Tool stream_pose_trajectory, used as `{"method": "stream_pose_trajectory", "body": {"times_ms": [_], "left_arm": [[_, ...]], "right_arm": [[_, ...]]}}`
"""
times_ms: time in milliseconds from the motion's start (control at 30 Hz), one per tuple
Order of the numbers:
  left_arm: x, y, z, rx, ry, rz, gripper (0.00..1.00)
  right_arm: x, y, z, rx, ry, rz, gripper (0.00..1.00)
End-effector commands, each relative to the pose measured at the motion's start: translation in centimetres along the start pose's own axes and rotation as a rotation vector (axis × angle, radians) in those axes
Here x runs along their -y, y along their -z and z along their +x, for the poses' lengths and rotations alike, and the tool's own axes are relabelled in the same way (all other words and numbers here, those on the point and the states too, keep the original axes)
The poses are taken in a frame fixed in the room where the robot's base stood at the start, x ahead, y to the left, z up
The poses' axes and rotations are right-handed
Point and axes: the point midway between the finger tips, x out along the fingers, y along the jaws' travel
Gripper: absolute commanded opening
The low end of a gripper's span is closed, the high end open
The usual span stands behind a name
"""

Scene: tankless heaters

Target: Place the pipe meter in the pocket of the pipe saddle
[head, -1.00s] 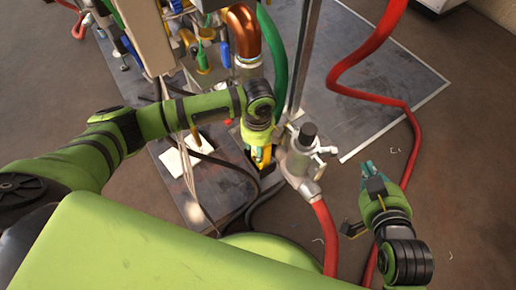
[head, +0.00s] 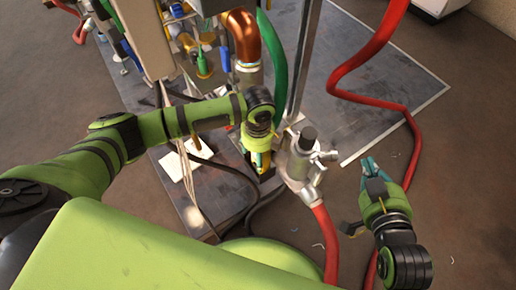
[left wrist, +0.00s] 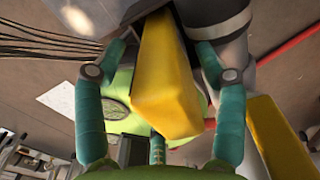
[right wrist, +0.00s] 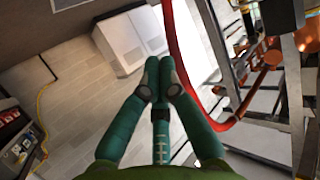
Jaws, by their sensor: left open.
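My left gripper (head: 260,166) points down beside the pipe assembly. In the left wrist view its open teal fingers (left wrist: 160,58) stand on either side of a yellow block-like piece (left wrist: 165,80), with gaps visible. I cannot tell for sure whether this piece is the pipe meter or part of the pipe saddle. A second yellow piece (left wrist: 277,137) shows at the lower right there, and a grey cylindrical part (left wrist: 218,22) is close behind the right finger. The saddle's pocket cannot be made out. My right gripper (head: 370,167) is away to the right, empty, its fingertips together in the right wrist view (right wrist: 160,65).
A grey metal fitting with a dark cap (head: 303,155) stands just right of my left gripper, with a red hose (head: 327,237) leaving it. A copper elbow (head: 243,35), a green hose (head: 279,62) and an upright post (head: 304,55) rise behind.

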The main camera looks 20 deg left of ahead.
Motion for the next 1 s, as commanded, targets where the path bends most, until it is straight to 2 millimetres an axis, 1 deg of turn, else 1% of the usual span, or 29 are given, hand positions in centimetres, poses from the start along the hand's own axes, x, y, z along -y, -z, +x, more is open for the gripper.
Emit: {"method": "stream_pose_trajectory", "body": {"times_ms": [67,133,267,367,500,567,700,867,1000], "left_arm": [[0.0,-0.1,-0.4,0.001,0.002,0.0,0.71],[0.1,-0.1,-0.8,0.001,0.002,0.0,0.71],[0.1,-0.1,-1.9,0.001,0.002,0.0,0.71],[0.1,-0.1,-2.8,0.0,0.002,-0.001,0.71],[0.1,-0.1,-4.2,0.001,0.002,-0.001,0.71],[0.1,-0.1,-4.8,0.001,0.002,-0.001,0.71],[0.1,0.0,-6.2,0.0,0.003,0.0,0.71],[0.1,-0.1,-7.7,0.0,0.002,-0.001,0.71],[0.1,-0.1,-10.1,0.0,0.003,-0.001,0.71]], "right_arm": [[0.0,0.1,0.0,-0.001,0.0,0.0,0.0],[-0.2,-0.8,-0.2,0.044,-0.003,0.003,0.0],[-0.6,-3.2,-0.7,0.17,-0.011,0.011,0.0],[-1.1,-5.5,-1.5,0.29,-0.019,0.019,0.0],[-1.5,-8.6,-3.1,0.458,-0.028,0.032,0.0],[-1.7,-9.8,-3.9,0.529,-0.031,0.038,0.0],[-2.0,-12.4,-6.2,0.692,-0.035,0.053,0.0],[-2.2,-14.9,-9.3,0.874,-0.04,0.071,0.0],[-2.1,-16.8,-8.4,0.909,-0.036,0.073,0.0]]}}
